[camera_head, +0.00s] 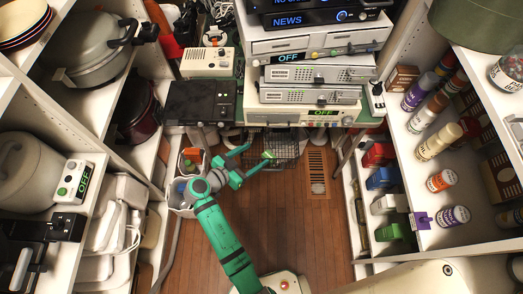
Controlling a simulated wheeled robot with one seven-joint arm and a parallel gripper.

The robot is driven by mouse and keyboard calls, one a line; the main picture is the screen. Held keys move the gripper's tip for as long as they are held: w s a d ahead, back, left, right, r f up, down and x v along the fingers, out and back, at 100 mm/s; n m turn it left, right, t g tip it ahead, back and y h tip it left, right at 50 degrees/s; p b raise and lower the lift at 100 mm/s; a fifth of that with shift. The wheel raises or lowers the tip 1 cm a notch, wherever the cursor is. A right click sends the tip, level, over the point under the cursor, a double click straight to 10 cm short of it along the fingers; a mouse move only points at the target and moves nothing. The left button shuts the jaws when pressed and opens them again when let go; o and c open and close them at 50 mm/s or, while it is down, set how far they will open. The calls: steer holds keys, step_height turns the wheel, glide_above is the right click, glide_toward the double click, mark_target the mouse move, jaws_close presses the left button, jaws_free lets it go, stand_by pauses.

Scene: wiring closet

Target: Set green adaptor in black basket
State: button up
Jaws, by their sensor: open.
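A green adaptor (389,232) sits on the low white shelf at the right, at the near end of a column of similar blocks. The black basket (284,160), a dark wire one, is on the floor below the stacked devices at the back. My gripper (258,152) is over the floor left of centre, with its green fingers spread and nothing between them. In the picture its fingertips overlap the basket's left part. It is well to the left of the green adaptor.
White (389,203), blue (380,179) and red (378,154) blocks line the same shelf behind the green one. A white bin (181,205) stands left of my gripper. Shelves flank both sides. The wooden floor (300,220) between is clear, with a vent (317,172).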

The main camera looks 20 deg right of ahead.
steer(key=s+a+f+n+t+y, duration=0.1)
steer(key=s+a+f+n+y, duration=0.15)
steer(key=s, duration=0.35)
steer(key=s+a+f+n+t+y, duration=0.1)
steer(key=s+a+f+n+y, duration=0.1)
steer(key=s+a+n+y, duration=0.3)
steer(key=s+a+f+n+t+y, duration=0.1)
steer(key=s+f+n+t+y, duration=0.1)
steer(key=s, duration=0.6)
steer(key=s+r+n+t+y, duration=0.1)
steer(key=s+r+t, duration=0.1)
steer(key=s+r, duration=0.4)
steer(key=s+r+n+t+y, duration=0.1)
steer(key=s+r, duration=0.5)
steer(key=r, duration=0.8)
steer(key=shift+r+n+t, duration=0.25)
steer(key=shift+n+t, duration=0.1)
steer(key=shift+t, duration=0.55)
steer(key=shift+w+a, duration=0.1)
steer(key=shift+a, duration=0.1)
